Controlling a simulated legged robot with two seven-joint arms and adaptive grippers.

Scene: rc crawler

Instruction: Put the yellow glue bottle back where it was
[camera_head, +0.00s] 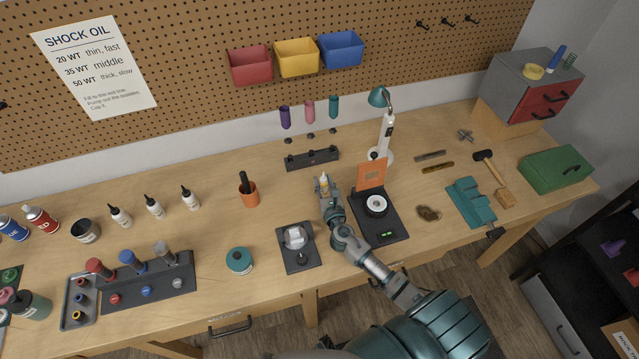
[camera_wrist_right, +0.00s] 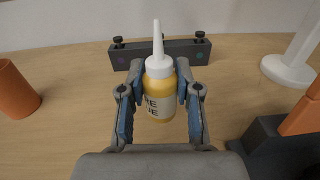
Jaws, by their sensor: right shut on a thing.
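The yellow glue bottle (camera_head: 323,180) has a white cap and a long white nozzle; it stands upright at the middle of the workbench. In the right wrist view the bottle (camera_wrist_right: 159,104) shows part of a dark-lettered label. My right gripper (camera_head: 326,188) is shut on it, one finger on each side, and the right gripper (camera_wrist_right: 160,75) frames it in the wrist view. The bottle's base is hidden, so I cannot tell whether it touches the bench top. My left gripper is not in view.
A black rack (camera_head: 312,159) lies behind the bottle. The orange cup (camera_head: 249,197) with a dark handle is to the left. A black device with an orange panel (camera_head: 371,175) is close on the right, a white-based lamp (camera_head: 385,133) behind it. A dark tray (camera_head: 297,261) lies in front.

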